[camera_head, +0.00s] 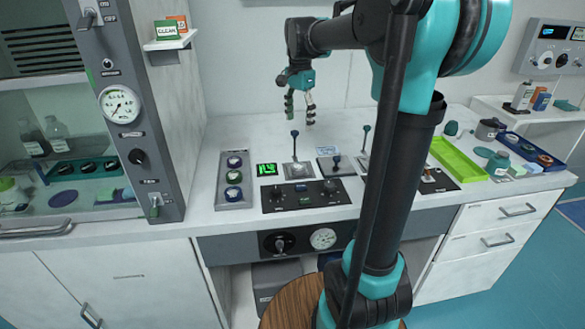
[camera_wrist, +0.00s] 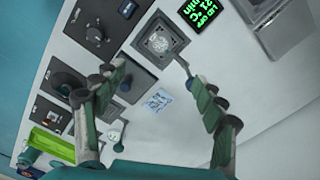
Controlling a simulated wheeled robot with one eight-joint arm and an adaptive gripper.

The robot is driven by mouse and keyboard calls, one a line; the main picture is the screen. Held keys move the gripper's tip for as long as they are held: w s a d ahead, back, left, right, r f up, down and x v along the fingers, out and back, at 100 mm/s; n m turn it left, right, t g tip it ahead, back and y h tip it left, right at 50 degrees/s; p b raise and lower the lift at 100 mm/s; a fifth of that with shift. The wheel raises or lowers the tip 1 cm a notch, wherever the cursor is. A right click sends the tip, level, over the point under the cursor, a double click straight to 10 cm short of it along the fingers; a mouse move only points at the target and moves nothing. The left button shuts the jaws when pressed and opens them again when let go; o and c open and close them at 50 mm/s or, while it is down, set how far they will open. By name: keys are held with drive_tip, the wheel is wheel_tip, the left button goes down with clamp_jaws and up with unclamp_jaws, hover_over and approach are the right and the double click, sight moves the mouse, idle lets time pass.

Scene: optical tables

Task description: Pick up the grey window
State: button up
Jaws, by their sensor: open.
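I cannot pick out a loose grey window for certain in either view. At the left of the head view, a cabinet has a clear front pane (camera_head: 75,105) and a grey handle bar (camera_head: 35,232) at its lower edge. My gripper (camera_head: 300,106) is in the air above the back of the white bench, to the right of that cabinet and apart from it. In the wrist view my gripper (camera_wrist: 155,84) has its two green-padded fingers spread, with nothing between them. A blue-white label (camera_wrist: 158,101) and a lever base (camera_wrist: 160,43) lie on the bench beyond the fingers.
The white bench (camera_head: 225,130) carries a green display (camera_head: 267,170), a grey panel with several knobs (camera_head: 234,180) and upright levers. A bright green tray (camera_head: 458,160) and a blue tray (camera_head: 530,150) stand at the right. A shelf (camera_head: 170,41) juts from the wall beside the cabinet.

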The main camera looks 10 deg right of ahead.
sight(299, 166)
wheel_tip(299, 166, down, 17)
drive_tip(key=shift+r, duration=0.2)
drive_tip(key=c, duration=1.2)
drive_tip(key=shift+w+r, duration=0.1)
drive_tip(key=shift+c, duration=0.2)
